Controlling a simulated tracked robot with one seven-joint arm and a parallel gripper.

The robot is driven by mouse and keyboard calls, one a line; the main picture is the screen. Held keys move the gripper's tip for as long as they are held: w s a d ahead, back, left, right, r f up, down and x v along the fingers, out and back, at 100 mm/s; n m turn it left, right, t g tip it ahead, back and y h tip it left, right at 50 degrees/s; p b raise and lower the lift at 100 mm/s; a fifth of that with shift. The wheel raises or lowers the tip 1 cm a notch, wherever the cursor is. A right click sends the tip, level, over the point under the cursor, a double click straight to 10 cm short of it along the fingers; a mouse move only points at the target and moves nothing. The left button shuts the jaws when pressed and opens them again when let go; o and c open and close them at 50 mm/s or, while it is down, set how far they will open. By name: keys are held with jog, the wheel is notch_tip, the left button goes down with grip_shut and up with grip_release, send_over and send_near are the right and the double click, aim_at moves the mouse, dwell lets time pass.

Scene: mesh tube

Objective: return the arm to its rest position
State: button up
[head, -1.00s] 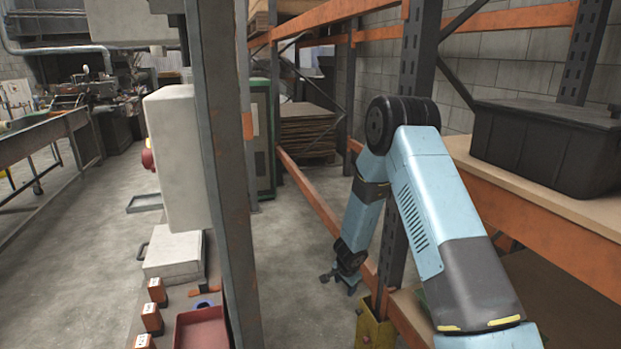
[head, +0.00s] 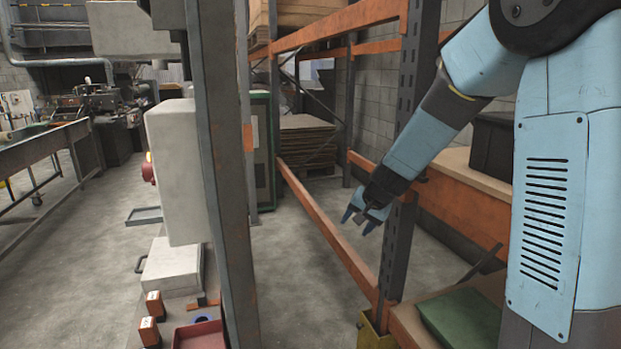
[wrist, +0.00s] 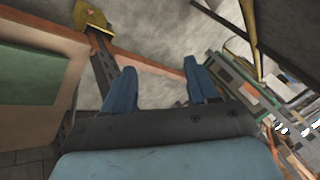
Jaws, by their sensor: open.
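My arm reaches in from the right side of the head view, with its upper links large in front. My gripper (head: 361,220) hangs in front of the dark rack upright, with its blue fingers pointing down and left. In the wrist view my gripper (wrist: 162,88) shows two blue fingers spread apart, with nothing between them. Below them the concrete floor and an orange rack beam (wrist: 150,66) show. Whether the gripper touches the rack cannot be told.
An orange rack (head: 330,222) with a dark upright (head: 397,255) stands close to my arm. A black bin (head: 492,145) and a green box (head: 462,318) sit on its shelves. A grey post (head: 222,180) stands left. Open floor (head: 285,270) lies between post and rack.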

jog(key=s+d+r+n, duration=0.35)
jog(key=s+r, duration=0.75)
jog(key=s, duration=0.4)
jog(key=s+d+r+h, duration=0.1)
jog(key=s+d, duration=0.2)
jog(key=s, duration=0.5)
jog(key=s+d+r+h, duration=0.2)
jog(key=s+d, duration=0.2)
jog(key=s, duration=0.4)
jog(key=shift+s+d+r+n, duration=0.2)
jog(key=shift+s+r+n, duration=0.1)
jog(key=shift+n, duration=0.15)
